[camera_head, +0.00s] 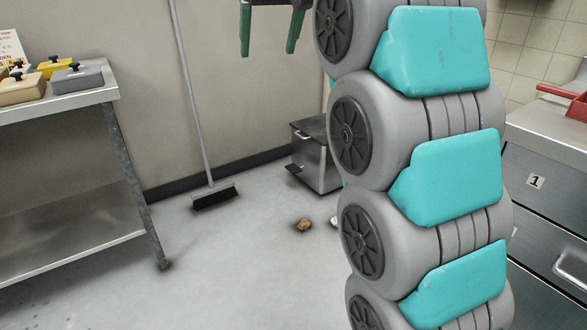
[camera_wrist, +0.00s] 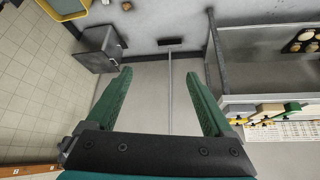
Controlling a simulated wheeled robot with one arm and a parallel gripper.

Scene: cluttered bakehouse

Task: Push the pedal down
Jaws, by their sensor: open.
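A grey metal bin (camera_head: 319,165) with a dark lid stands on the floor against the back wall, partly hidden behind my arm. Its small dark pedal (camera_head: 293,169) sticks out low at its left front side. In the wrist view the bin (camera_wrist: 100,48) shows at upper left; I cannot make out the pedal clearly there. My gripper (camera_head: 268,48) is at the top of the head view, high above the floor and left of the bin, touching nothing. In the wrist view its green fingers (camera_wrist: 160,78) are wide apart and empty.
A broom (camera_head: 213,195) leans on the back wall left of the bin. A steel table (camera_head: 85,100) with coloured blocks stands at left. A brown lump (camera_head: 304,225) lies on the floor before the bin. A drawer counter (camera_head: 545,190) is at right. Floor between is mostly clear.

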